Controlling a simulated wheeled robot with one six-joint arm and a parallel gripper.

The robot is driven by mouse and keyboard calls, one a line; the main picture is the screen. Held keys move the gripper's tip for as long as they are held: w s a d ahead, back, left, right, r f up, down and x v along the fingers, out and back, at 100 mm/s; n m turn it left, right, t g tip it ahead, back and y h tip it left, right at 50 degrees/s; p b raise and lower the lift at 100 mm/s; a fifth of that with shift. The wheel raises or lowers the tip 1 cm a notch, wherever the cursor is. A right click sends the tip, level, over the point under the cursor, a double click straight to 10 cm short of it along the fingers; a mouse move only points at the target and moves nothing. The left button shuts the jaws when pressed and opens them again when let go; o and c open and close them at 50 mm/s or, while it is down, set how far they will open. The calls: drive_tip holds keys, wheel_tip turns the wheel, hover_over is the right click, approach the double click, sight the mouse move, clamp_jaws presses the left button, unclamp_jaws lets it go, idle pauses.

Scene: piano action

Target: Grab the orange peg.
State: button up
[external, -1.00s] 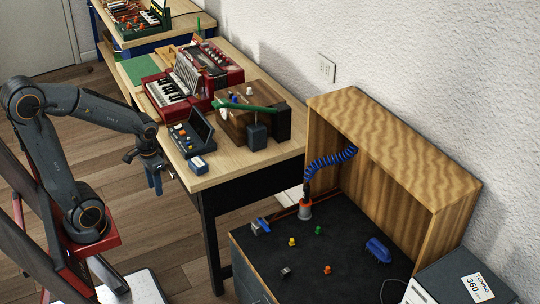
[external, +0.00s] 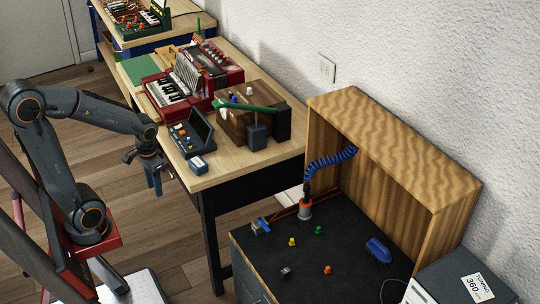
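The orange peg (external: 327,269) is a small piece on the dark top of the low bench, near its front middle. My gripper (external: 155,187) hangs pointing down at the left, beside the front edge of the wooden table, far to the left of the peg and above the floor. Its fingers look small and close together, and I cannot tell whether they are open or shut. I see nothing clearly held in it.
Near the peg lie a yellow peg (external: 292,241), a green peg (external: 318,230), a grey piece (external: 286,271) and a blue brush-like object (external: 377,250). The wooden table (external: 215,178) holds an accordion (external: 172,88) and a small console.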

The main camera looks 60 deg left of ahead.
drive_tip(key=w+d+f+m+h+b, duration=0.15)
drive_tip(key=w+d+m, duration=0.3)
drive_tip(key=w, duration=0.55)
drive_tip(key=w+d+f+m+b, duration=0.1)
drive_tip(key=w+d+m+b, duration=0.15)
drive_tip(key=w+d, duration=0.45)
drive_tip(key=w+d+f+m+h+b, duration=0.15)
drive_tip(key=w+m, duration=0.25)
drive_tip(key=w, duration=0.8)
drive_tip(key=m+h+b, duration=0.2)
drive_tip(key=m+b, duration=0.2)
drive_tip(key=m, duration=0.7)
approach(328, 269)
drive_tip(key=w+f, duration=0.1)
drive_tip(key=w, duration=0.1)
drive_tip(key=shift+s+f+g+b, duration=0.15)
drive_tip(key=shift+f+g+b, duration=0.05)
drive_tip(key=shift+f, duration=0.35)
drive_tip(key=shift+s+f+g+b, duration=0.15)
drive_tip(key=shift+f+g+b, duration=0.05)
drive_tip(key=shift+f, duration=0.4)
drive_tip(key=shift+b+x, duration=0.7)
drive_tip(key=shift+x, duration=2)
drive_tip(key=shift+s+a, duration=0.15)
clamp_jaws()
